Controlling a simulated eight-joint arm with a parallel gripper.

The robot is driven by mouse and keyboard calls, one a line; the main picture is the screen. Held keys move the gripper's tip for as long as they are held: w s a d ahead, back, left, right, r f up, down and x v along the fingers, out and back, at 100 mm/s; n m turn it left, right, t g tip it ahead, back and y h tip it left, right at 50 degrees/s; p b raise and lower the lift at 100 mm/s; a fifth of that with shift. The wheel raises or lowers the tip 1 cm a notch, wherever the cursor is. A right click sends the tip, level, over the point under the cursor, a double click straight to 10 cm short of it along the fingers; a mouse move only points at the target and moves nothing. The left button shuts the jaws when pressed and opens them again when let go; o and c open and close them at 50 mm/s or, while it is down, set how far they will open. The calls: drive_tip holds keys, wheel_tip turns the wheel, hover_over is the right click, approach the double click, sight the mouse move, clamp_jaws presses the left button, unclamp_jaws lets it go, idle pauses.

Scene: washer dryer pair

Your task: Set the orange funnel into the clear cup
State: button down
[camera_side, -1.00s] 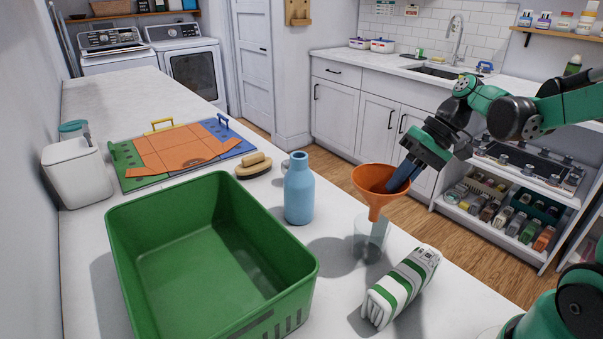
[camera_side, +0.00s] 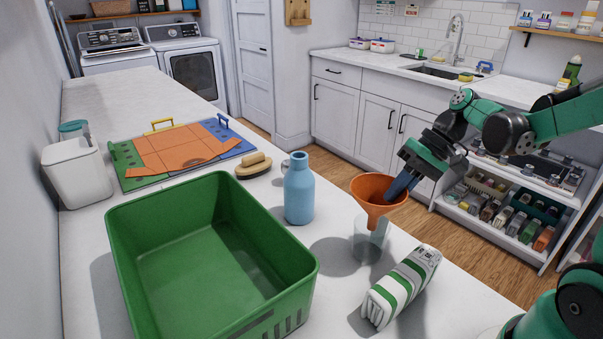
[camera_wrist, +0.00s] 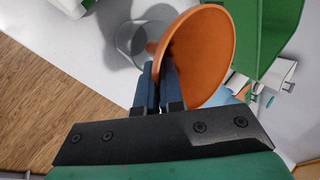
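The orange funnel (camera_side: 370,203) is held wide end up and tilted above the clear cup (camera_side: 362,246), which stands on the counter. In the side view its spout overlaps the cup's upper part; I cannot tell whether the tip is inside the rim. My gripper (camera_side: 395,189) is shut on the funnel's cone wall from the right. In the wrist view the blue fingers (camera_wrist: 161,82) pinch the funnel (camera_wrist: 205,58), and the cup (camera_wrist: 129,42) shows to its left, partly behind the spout.
A green-and-white striped carton (camera_side: 401,288) lies just right of the cup. A wooden brush (camera_side: 253,167) and a colored board (camera_side: 180,155) lie farther back. The counter's edge is close behind the cup.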

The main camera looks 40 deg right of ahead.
sight(369, 204)
drive_tip(key=shift+f, duration=1.9)
drive_tip(key=c, duration=0.9)
unclamp_jaws()
drive_tip(key=r+h, duration=0.1)
drive_tip(key=a+r+h, duration=0.1)
drive_tip(key=r, duration=0.1)
drive_tip(key=s+r+n+h, duration=0.1)
drive_tip(key=r, duration=0.1)
drive_tip(key=shift+a, duration=0.3)
drive_tip(key=a+n+t+h, duration=0.1)
drive_tip(key=a+t, duration=0.1)
drive_tip(key=a+r+n+t+h, duration=0.1)
drive_tip(key=a+n+h, duration=0.1)
drive_tip(key=shift+s+a+r+t, duration=0.1)
drive_tip(key=shift+s+a+t, duration=0.1)
drive_tip(key=shift+a+t, duration=0.15)
drive_tip(key=shift+a+r+n+t, duration=0.15)
drive_tip(key=shift+a+n+t, duration=0.15)
drive_tip(key=shift+t, duration=0.15)
